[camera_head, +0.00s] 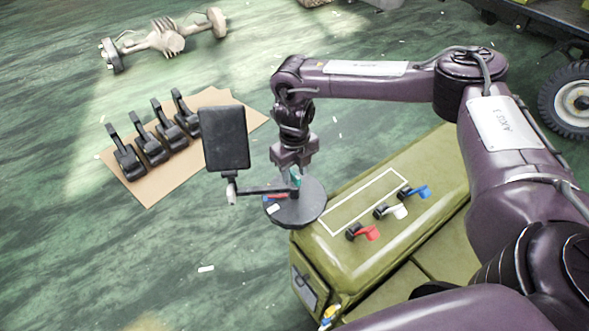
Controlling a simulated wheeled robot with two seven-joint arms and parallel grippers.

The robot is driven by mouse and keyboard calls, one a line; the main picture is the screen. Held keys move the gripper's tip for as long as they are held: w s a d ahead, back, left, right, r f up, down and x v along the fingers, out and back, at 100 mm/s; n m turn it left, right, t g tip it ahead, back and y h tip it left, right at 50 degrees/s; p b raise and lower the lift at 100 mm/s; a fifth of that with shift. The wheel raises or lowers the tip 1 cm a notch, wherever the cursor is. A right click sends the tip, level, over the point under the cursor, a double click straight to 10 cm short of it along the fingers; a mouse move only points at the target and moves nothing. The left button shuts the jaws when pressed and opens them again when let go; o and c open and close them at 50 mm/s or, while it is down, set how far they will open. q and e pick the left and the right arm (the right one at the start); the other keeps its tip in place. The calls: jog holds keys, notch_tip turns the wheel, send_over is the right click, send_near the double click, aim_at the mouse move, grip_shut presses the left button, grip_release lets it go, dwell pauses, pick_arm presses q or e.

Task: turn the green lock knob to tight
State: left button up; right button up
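A small green knob (296,177) shows just under my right gripper (295,170). It sits on a device with a round dark base (300,211), a thin side arm (262,189) and an upright black panel (225,137). My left gripper is not in view.
An olive-green case (440,170) beside the base carries red (370,234), white (398,211) and blue (420,192) levers. Several black clamp-like parts (150,146) stand on a cardboard sheet (150,192). A pale axle assembly (165,41) lies at the back left. The left floor is mostly clear.

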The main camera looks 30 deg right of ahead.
jog(key=shift+f, duration=0.25)
jog(key=shift+c, duration=0.5)
grip_shut()
